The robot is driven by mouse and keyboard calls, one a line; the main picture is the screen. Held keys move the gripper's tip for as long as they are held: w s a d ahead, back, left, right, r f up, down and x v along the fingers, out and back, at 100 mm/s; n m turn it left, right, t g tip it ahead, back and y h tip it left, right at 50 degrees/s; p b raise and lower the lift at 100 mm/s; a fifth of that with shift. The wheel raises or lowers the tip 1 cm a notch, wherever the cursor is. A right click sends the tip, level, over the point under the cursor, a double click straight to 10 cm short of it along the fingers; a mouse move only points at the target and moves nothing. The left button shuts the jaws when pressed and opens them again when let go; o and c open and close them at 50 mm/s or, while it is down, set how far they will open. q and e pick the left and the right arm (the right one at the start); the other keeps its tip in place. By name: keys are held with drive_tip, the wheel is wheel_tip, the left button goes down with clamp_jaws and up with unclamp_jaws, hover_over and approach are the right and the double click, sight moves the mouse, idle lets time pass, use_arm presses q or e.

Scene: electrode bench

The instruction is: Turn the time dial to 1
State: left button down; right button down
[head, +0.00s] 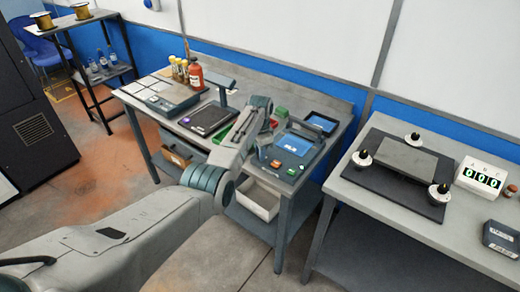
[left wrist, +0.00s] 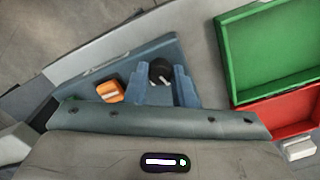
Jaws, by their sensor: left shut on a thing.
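A blue-grey control unit with a lit screen (head: 295,144) stands on the middle bench. In the left wrist view a round black dial (left wrist: 161,71) with a pale pointer line sits on its blue panel (left wrist: 95,70). My left gripper (left wrist: 160,88) has its two blue fingers on either side of this dial and is shut on it. An orange switch (left wrist: 110,92) lies just left of the fingers. In the head view my left gripper (head: 264,150) is at the unit's front left corner, hiding part of it. Dial numbers are not legible. My right gripper is not in view.
A green tray (left wrist: 268,55) and a red tray (left wrist: 297,112) lie close to the right of my fingers in the wrist view. Another bench with black-topped knobs (head: 362,158) stands at right.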

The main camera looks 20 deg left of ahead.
use_arm(q)
drive_tip(key=n+p, duration=0.1)
drive_tip(key=n, duration=0.1)
drive_tip(key=shift+r+n, duration=0.15)
drive_tip(key=shift+n, duration=0.15)
drive_tip(key=shift+n+p, duration=0.35)
drive_tip(key=shift+n, duration=1.15)
drive_tip(key=c, duration=1.2)
unclamp_jaws()
drive_tip(key=shift+c, duration=0.2)
wheel_tip(320, 180, up, 11)
drive_tip(key=b, duration=0.1)
drive_tip(key=shift+f, duration=0.2)
